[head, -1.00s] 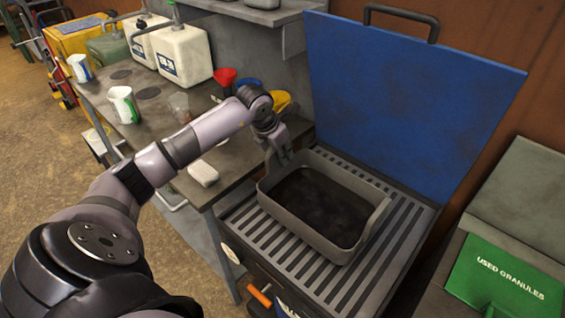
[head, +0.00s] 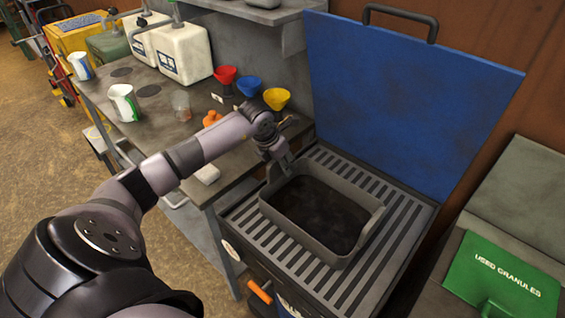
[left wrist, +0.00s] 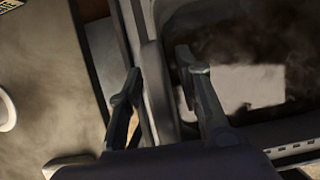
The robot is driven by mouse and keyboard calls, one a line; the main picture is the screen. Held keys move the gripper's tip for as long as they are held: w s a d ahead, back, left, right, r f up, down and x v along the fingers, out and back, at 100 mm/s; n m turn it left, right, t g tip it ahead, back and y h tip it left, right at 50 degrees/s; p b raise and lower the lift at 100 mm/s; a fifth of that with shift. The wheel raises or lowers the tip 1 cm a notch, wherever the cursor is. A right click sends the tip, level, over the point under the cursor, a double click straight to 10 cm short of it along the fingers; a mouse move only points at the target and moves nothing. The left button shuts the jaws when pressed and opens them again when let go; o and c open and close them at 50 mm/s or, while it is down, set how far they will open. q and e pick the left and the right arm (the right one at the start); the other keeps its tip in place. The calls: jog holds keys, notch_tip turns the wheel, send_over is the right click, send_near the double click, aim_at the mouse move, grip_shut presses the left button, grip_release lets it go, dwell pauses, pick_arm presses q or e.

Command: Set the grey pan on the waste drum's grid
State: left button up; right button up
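The grey pan (head: 350,254) is a rectangular open tray with dark liquid inside. It sits level over the slatted grid (head: 268,236) of the waste drum, toward its back left, and appears to rest on the slats. My left gripper (head: 283,160) is at the pan's back left end. A pale reflection shows on the liquid. My right gripper is not in view.
The drum's blue lid (head: 410,100) stands open behind the grid. A workbench (head: 150,110) at left holds jugs, cups and red, blue and yellow funnels (head: 277,98). A green used granules bin (head: 505,278) stands at right. Bare slats show in front and right of the pan.

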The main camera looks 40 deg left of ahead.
pick_arm(q)
jog(key=b+v, duration=0.2)
jog(key=v, duration=1)
dwell(0.6)
